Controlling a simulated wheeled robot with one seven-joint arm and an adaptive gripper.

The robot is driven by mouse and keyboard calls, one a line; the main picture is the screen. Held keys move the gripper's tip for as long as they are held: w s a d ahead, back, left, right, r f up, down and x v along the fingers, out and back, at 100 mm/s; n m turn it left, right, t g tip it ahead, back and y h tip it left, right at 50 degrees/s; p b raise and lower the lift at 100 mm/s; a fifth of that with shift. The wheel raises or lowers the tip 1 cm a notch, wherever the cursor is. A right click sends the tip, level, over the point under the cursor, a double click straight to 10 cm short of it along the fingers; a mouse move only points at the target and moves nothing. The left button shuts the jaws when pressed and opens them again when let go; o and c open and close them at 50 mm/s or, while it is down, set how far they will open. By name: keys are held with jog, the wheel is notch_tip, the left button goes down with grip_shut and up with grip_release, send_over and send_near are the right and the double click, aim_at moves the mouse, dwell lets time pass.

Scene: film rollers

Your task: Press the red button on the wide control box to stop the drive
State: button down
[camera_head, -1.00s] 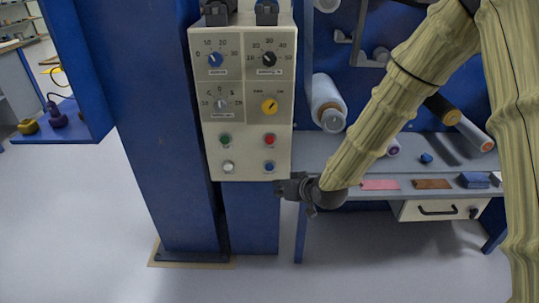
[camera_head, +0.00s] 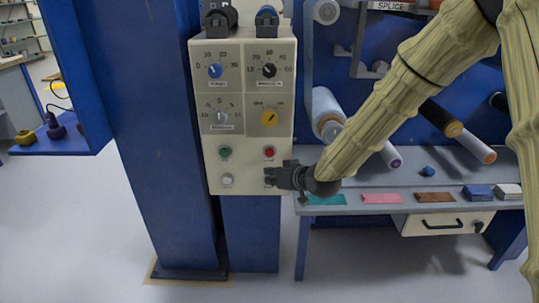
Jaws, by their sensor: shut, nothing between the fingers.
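The wide control box (camera_head: 243,120) is cream coloured and mounted on the blue column. Its red button (camera_head: 269,153) is at the right of the upper button row, with a green button (camera_head: 225,152) to its left. A white button (camera_head: 227,179) is below the green one. My gripper (camera_head: 268,176) is shut and empty, pointing left at the box's lower right, just below the red button. It covers the spot of the blue button. I cannot tell whether the fingertips touch the box.
Several dials, including a yellow knob (camera_head: 269,118), sit above the buttons. A grey bench (camera_head: 440,188) with colour samples, film rollers (camera_head: 327,110) and a drawer (camera_head: 445,223) stands right, behind my arm. Floor below is clear.

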aim_at(269, 153)
jog(key=shift+w+p, duration=0.35)
jog(key=shift+w, duration=3)
jog(key=shift+w, duration=0.15)
jog(key=shift+w+p, duration=0.25)
jog(key=shift+p, duration=0.05)
jog(key=shift+w, duration=0.45)
jog(key=shift+s, duration=0.1)
jog(key=shift+s+p, duration=0.4)
jog(key=shift+s, duration=0.4)
